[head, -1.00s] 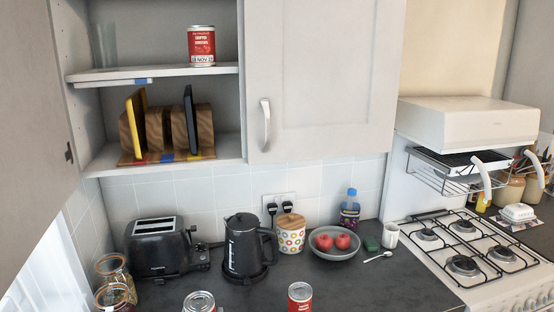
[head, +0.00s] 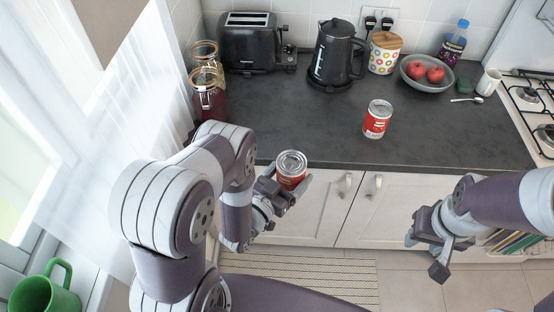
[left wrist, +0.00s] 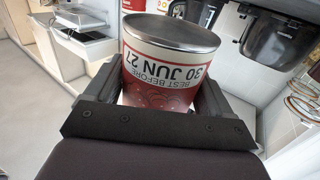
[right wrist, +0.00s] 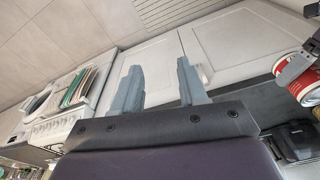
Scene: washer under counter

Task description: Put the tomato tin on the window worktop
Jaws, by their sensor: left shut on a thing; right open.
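My left gripper (head: 281,186) is shut on a red-and-white tin (head: 291,168). It holds the tin roughly upright in front of the counter's front edge. In the left wrist view the held tin (left wrist: 168,62) shows a silver end and an upside-down "BEST BEFORE 30 JUN 27" print above a red picture. A similar red tin (head: 377,119) stands on the dark counter; I cannot read which tin is tomato. My right gripper (head: 436,246) is open and empty in front of the cupboards. A pale surface (head: 88,283) by the window at lower left is only partly seen.
A green mug (head: 45,292) stands at the bottom left near the window. The dark counter (head: 300,118) carries jars (head: 207,92), a toaster (head: 256,45), a kettle (head: 335,55) and a fruit bowl (head: 427,74). The counter's middle is mostly clear. A sheer curtain (head: 140,90) hangs left.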

